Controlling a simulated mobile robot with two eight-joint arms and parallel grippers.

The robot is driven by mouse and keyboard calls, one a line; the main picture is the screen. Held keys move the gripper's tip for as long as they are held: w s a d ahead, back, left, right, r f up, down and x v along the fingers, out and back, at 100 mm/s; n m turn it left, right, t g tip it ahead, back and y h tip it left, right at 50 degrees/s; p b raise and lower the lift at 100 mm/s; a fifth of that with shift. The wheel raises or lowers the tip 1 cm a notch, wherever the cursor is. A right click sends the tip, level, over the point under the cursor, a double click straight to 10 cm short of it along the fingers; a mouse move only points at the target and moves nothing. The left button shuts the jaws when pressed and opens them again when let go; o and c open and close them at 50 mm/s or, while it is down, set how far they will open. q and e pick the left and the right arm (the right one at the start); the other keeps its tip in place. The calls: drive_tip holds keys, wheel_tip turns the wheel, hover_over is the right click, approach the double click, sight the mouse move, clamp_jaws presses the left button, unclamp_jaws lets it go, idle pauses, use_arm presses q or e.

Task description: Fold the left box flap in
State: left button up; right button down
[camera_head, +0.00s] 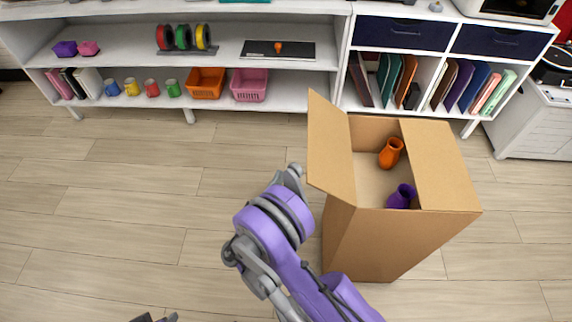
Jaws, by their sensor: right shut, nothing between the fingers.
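An open cardboard box (365,240) stands on the floor right of centre. Its left flap (330,150) stands up, tilted, along the left side of the opening. The right flap (440,165) lies roughly flat at the right, covering part of the opening. Inside are an orange vase (391,153) and a purple vase (401,197), the purple one partly hidden. My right gripper (293,170) is shut and empty, just left of the left flap near its lower edge; a small gap seems to show between them. My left gripper (155,318) barely shows at the bottom edge, mostly cut off.
A white shelf unit (270,60) runs along the back with mugs, an orange basket (206,83), a pink basket (249,85), spools and books. A white cabinet (535,125) stands at the right. The wooden floor (110,200) to the left is clear.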

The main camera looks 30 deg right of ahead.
sight(312, 129)
drive_tip(key=shift+w+d+r+b, duration=0.1)
drive_tip(key=shift+w+d+r, duration=0.25)
drive_tip(key=shift+d+r, duration=1.05)
drive_tip(key=shift+w+d+r+b, duration=0.15)
drive_tip(key=shift+w+d+r, duration=0.15)
drive_tip(key=shift+d+r, duration=1.1)
drive_tip(key=shift+w+d+r+b, duration=0.1)
drive_tip(key=shift+w+d+r, duration=0.25)
drive_tip(key=shift+d+r, duration=1.05)
drive_tip(key=shift+d, duration=0.15)
